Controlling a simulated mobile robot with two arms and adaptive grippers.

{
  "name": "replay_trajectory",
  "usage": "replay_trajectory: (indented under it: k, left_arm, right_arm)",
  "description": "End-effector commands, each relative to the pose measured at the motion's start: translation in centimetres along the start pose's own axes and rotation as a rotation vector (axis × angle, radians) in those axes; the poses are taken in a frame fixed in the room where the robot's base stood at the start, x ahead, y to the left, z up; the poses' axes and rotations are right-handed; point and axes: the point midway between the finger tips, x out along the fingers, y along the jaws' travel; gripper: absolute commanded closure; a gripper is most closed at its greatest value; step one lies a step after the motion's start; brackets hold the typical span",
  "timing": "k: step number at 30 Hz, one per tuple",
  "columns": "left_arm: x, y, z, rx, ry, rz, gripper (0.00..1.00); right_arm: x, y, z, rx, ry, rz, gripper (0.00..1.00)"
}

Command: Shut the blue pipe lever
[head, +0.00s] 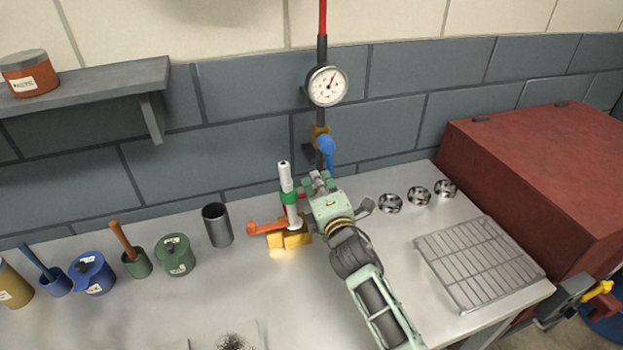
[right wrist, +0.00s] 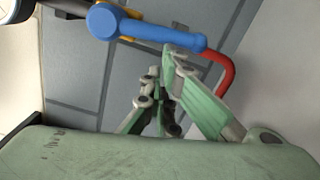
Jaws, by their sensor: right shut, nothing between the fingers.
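The blue pipe lever (head: 327,150) sits on the vertical wall pipe below the gauge. In the head view its handle hangs downward, roughly along the pipe. In the right wrist view the lever (right wrist: 145,28) crosses the top, its round hub at left and handle reaching right. My right gripper (head: 316,182) is shut and empty just below the lever. In the right wrist view the fingers (right wrist: 165,75) show close to the handle's free end; I cannot tell whether they touch it. My left gripper is not in view.
A white-topped post with a green band (head: 289,198) and an orange handle stands left of my right gripper. A gauge (head: 327,86) is above the lever. A red box (head: 550,160), wire rack (head: 478,262) and metal rings (head: 418,196) lie right. Cups and jars stand left.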

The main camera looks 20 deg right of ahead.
Motion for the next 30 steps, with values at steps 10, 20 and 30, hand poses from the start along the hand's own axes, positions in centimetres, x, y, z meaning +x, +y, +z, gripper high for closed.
replay_trajectory:
  k: [10, 20, 30]
  left_arm:
    - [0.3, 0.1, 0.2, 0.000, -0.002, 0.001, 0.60]
    - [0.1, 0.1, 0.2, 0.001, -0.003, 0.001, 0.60]
    - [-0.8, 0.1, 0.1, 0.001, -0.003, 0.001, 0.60]
  right_arm:
    - [0.1, -1.2, 2.3, -0.298, -0.002, 0.014, 1.00]
    - [0.3, -1.7, 4.8, -0.610, -0.002, 0.030, 1.00]
    - [0.4, -1.3, 7.4, -0.932, -0.002, 0.045, 1.00]
